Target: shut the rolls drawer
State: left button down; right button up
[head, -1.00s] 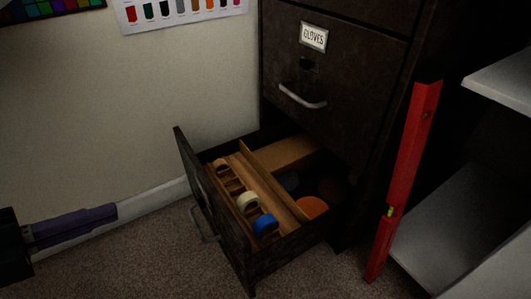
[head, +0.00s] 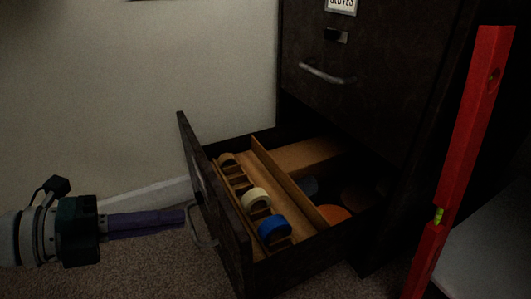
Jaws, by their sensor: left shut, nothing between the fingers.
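The rolls drawer (head: 214,205) is the bottom drawer of a dark cabinet and stands pulled out. Its front faces left and carries a pale bar handle (head: 203,231). Inside are a wooden divider (head: 283,183), a cream roll (head: 256,199), a blue roll (head: 273,228), a brown roll (head: 227,160) and flat discs, one of them orange (head: 333,214). My left gripper (head: 184,217) is shut and empty, with its purple fingers pointing right. Its tips are close to the drawer front near the handle; I cannot tell whether they touch. My right gripper is not in view.
The gloves drawer (head: 370,100) above is closed. A red spirit level (head: 462,160) leans upright right of the cabinet, by a pale shelf (head: 490,245). A white wall and baseboard (head: 150,197) run behind; the carpet (head: 150,280) in front of the drawer is clear.

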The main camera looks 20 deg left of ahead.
aim_at(220, 208)
pick_arm(q)
jog(key=shift+r+b+x, duration=0.2)
jog(key=shift+x, duration=0.55)
jog(key=shift+r+b+x, duration=0.15)
jog(key=shift+b+x, duration=0.1)
jog(key=shift+x, duration=0.55)
jog(key=shift+r+b+x, duration=0.2)
jog(key=shift+x, duration=0.55)
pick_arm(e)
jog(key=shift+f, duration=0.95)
pick_arm(q)
jog(key=shift+w, duration=0.2)
jog(key=shift+d, duration=0.1)
